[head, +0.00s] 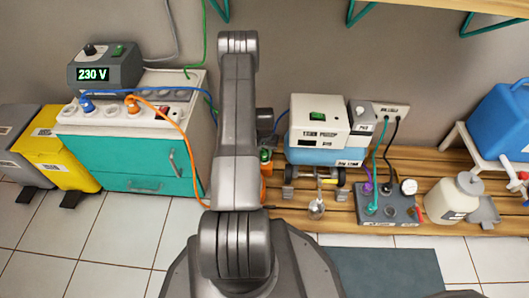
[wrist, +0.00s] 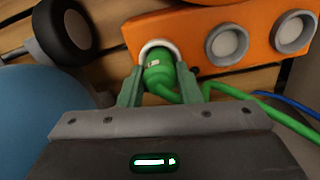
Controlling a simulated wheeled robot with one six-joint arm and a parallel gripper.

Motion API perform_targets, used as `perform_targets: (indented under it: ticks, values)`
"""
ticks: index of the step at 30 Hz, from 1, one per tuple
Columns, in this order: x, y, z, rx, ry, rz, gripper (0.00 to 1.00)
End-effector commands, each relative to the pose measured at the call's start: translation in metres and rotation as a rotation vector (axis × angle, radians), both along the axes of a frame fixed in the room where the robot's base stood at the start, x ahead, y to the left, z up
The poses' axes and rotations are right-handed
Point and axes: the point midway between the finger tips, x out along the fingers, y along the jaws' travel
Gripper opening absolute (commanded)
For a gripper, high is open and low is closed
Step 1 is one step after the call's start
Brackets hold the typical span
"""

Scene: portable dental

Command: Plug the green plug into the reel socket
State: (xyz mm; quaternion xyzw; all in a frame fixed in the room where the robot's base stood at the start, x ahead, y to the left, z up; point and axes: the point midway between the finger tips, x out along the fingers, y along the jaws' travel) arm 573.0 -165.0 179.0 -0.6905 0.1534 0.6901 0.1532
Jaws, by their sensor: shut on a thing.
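The green plug (wrist: 158,70) is between my gripper's two green fingers (wrist: 160,88) in the wrist view, and they are shut on it. Its front end sits at the leftmost round socket (wrist: 150,44) of the orange reel block (wrist: 200,20). The grey-white ring of that socket shows around the plug's end; how deep the plug sits is hidden. A green cord (wrist: 240,94) runs off to the right. In the head view the green plug (head: 265,155) shows just right of my arm, above a bit of orange (head: 266,169); my gripper is hidden there.
Two more sockets, a middle one (wrist: 227,42) and a right one (wrist: 294,31), look empty. A dark wheel (wrist: 65,28) and a blue rounded body (wrist: 30,120) are close on the left. A blue cord (wrist: 290,102) passes at right. The teal cabinet (head: 130,165) stands left of my arm.

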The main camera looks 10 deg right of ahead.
Motion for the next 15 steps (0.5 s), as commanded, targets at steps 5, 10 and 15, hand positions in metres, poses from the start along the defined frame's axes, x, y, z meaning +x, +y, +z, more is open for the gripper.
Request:
perform_targets:
  ticks: [5, 10, 15]
  values:
    - [-0.0002, 0.0001, -0.0028, 0.000, 0.000, 0.000, 0.07]
    - [-0.0004, 0.0001, -0.0028, 0.000, 0.001, 0.000, 0.46]
    - [-0.0003, 0.0000, -0.0025, 0.000, 0.000, 0.000, 0.56]
